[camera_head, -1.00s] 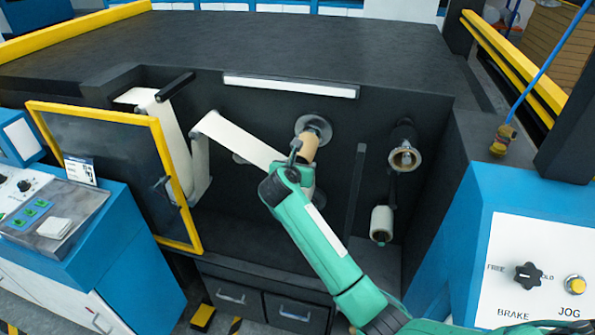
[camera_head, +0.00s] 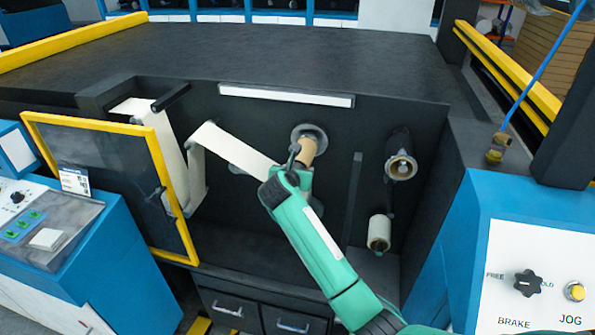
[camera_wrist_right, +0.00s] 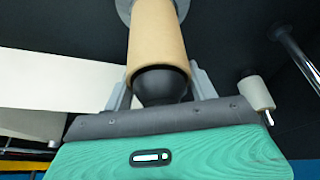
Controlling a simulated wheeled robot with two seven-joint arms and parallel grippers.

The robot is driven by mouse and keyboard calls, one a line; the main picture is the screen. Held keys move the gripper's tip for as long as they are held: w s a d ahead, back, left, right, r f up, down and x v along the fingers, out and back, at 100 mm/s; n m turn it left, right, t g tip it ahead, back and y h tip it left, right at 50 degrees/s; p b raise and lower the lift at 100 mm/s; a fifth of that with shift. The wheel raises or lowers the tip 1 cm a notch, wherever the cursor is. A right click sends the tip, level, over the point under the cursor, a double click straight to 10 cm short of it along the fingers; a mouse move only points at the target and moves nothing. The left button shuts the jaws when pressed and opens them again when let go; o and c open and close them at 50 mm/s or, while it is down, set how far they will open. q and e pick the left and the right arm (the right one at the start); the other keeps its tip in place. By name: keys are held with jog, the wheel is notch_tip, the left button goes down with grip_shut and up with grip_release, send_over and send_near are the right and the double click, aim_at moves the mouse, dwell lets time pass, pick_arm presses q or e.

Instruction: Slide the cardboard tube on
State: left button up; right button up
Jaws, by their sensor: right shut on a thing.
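The cardboard tube (camera_head: 307,150) is brown and sits in front of a round metal flange (camera_head: 318,131) on the machine's dark inner wall. In the right wrist view the tube (camera_wrist_right: 157,42) runs from the flange (camera_wrist_right: 124,8) toward my gripper. My right gripper (camera_wrist_right: 162,88) has a finger on each side of the tube's near end and is shut on it. A dark rounded part (camera_wrist_right: 161,84) shows at that end; I cannot tell if it is the shaft's tip. The shaft inside the tube is hidden. My left gripper is not in view.
A white web (camera_head: 235,150) slants down just left of the tube. A dark upright bar (camera_head: 354,195), an upper roll (camera_head: 400,168) and a small pale roll (camera_head: 379,233) are to the right. A yellow-framed door (camera_head: 160,150) stands open at left.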

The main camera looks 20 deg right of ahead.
jog(key=o, duration=1.1)
jog(key=shift+c, duration=0.2)
